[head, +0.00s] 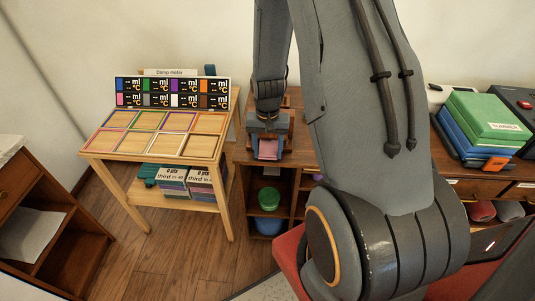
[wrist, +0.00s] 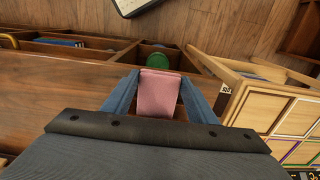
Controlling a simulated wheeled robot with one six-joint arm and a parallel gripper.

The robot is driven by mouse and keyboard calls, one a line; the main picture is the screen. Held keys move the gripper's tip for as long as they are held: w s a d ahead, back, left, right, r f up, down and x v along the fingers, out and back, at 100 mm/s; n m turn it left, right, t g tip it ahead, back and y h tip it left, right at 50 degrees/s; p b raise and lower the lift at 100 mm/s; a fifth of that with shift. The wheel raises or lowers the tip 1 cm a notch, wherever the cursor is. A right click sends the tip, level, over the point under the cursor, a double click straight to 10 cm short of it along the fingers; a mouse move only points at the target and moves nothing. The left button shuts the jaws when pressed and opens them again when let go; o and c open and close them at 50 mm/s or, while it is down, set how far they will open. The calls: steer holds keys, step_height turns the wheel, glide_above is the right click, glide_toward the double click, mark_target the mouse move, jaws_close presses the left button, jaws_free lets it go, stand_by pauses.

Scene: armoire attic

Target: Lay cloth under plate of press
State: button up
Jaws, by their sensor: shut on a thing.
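My gripper (head: 268,137) is above the low wooden cabinet, right of the sample table, in the head view. It is shut on a pink cloth (head: 268,150), which hangs between its fingers. In the wrist view my gripper (wrist: 158,84) has a blue-grey finger on each side of the pink cloth (wrist: 157,97). The cloth looks like a small flat rectangle. I cannot make out the press or its plate; my arm and gripper hide part of the cabinet top.
The wooden cabinet (head: 245,155) holds a green bowl (head: 269,197) and a blue bowl (head: 268,224) on its shelves. A slanted table (head: 160,157) with coloured frames stands left. Green and blue boxes (head: 488,117) are stacked right. Wooden floor (head: 185,240) is open between the furniture.

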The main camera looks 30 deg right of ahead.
mark_target(269, 145)
steer(key=shift+w+d+b, duration=0.2)
steer(key=shift+w+d, duration=0.4)
steer(key=shift+w, duration=0.25)
steer(key=shift+w+d+b, duration=0.2)
steer(key=shift+w+d, duration=0.4)
steer(key=shift+w, duration=0.25)
steer(key=shift+f, duration=0.35)
steer(key=o, duration=1.2)
steer(key=shift+r+b, duration=0.9)
steer(key=shift+r, duration=2.95)
